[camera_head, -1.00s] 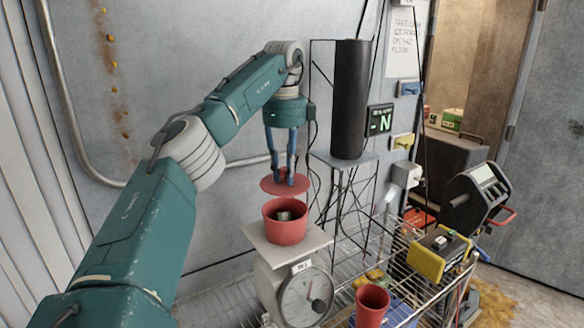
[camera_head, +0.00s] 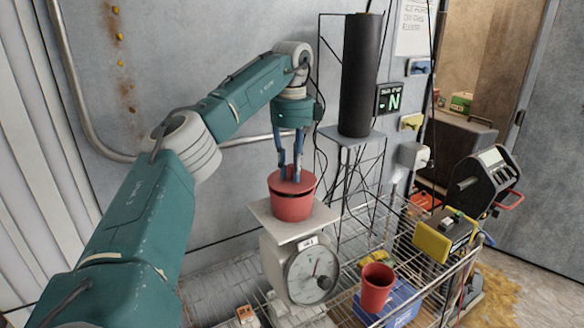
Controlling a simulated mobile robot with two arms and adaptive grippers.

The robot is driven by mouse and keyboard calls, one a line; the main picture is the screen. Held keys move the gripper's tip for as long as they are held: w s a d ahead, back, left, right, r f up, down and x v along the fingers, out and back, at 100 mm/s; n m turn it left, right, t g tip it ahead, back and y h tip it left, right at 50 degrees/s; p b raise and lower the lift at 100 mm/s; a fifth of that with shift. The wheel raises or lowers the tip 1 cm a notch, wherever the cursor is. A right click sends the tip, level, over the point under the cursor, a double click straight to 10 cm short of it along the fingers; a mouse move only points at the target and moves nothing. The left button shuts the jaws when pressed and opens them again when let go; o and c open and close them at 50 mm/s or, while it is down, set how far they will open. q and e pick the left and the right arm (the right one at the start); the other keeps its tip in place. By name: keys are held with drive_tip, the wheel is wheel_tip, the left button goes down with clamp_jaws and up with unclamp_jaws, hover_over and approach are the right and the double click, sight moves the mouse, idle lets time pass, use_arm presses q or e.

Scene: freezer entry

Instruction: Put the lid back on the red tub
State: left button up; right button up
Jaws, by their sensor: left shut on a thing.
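The red tub (camera_head: 291,206) stands upright on the pan of a white dial scale. The red lid (camera_head: 280,183) is at the top of the tub, with a thin dark line just below it. From this view I cannot tell whether it is fully seated. My left gripper (camera_head: 291,177) points straight down over the tub, its blue fingers shut on the lid's middle. The inside of the tub is hidden by the lid. My right gripper is not in view.
The dial scale (camera_head: 308,268) stands on a wire rack (camera_head: 345,240). A second red tub (camera_head: 376,287), open, sits on a blue box to the right. A black cylinder (camera_head: 357,80) stands on a small stand behind. A yellow-and-black device (camera_head: 432,243) is at the right.

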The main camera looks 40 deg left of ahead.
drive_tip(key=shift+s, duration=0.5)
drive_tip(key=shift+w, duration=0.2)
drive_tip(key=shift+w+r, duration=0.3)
use_arm(q)
drive_tip(key=shift+f+p, duration=0.1)
drive_tip(key=shift+p, duration=0.65)
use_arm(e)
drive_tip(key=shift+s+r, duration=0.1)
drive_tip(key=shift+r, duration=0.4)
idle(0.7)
use_arm(q)
drive_tip(key=o, duration=1.5)
